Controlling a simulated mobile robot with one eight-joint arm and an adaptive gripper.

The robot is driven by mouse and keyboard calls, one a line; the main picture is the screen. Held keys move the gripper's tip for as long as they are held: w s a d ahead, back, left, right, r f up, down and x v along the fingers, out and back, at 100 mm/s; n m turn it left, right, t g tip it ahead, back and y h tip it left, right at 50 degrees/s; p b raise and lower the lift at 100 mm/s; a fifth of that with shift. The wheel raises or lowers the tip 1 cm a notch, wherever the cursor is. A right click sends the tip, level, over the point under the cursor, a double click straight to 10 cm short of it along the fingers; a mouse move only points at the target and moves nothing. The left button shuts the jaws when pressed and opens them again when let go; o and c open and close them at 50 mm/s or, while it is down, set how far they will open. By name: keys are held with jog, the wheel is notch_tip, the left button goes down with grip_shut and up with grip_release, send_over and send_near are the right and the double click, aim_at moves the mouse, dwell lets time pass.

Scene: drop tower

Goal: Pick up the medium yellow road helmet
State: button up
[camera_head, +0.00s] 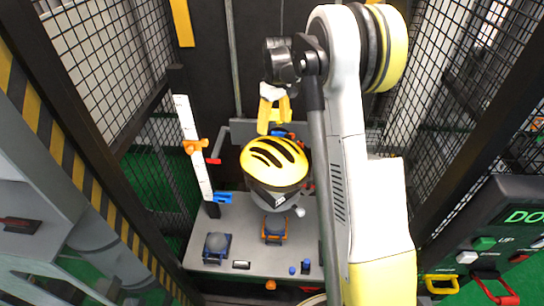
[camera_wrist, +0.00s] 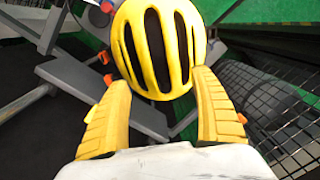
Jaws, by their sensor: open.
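The yellow road helmet (camera_head: 272,160) has black vent slots and a dark lower rim. In the head view it sits above the grey platform, on a rounded grey support that is mostly hidden. It also shows in the wrist view (camera_wrist: 158,45), straight ahead of the fingers. My gripper (camera_head: 274,108) is just behind and above the helmet in the head view. In the wrist view my gripper (camera_wrist: 160,100) has its two yellow fingers spread apart, with the tips near the helmet's near edge. Nothing is held between them. Whether the tips touch the helmet is unclear.
The grey platform (camera_head: 245,250) carries small blue and orange fixtures with grey domes. A white upright ruler (camera_head: 192,150) stands at left. Mesh walls (camera_head: 100,50) close in both sides. A control panel (camera_head: 490,250) with buttons is at lower right.

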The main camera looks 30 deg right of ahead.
aim_at(272, 143)
jog(key=f, duration=0.8)
jog(key=shift+a+f+b, duration=0.25)
jog(key=shift+f+b, duration=0.05)
jog(key=shift+b, duration=0.1)
jog(key=shift+r, duration=0.1)
jog(key=c, duration=1)
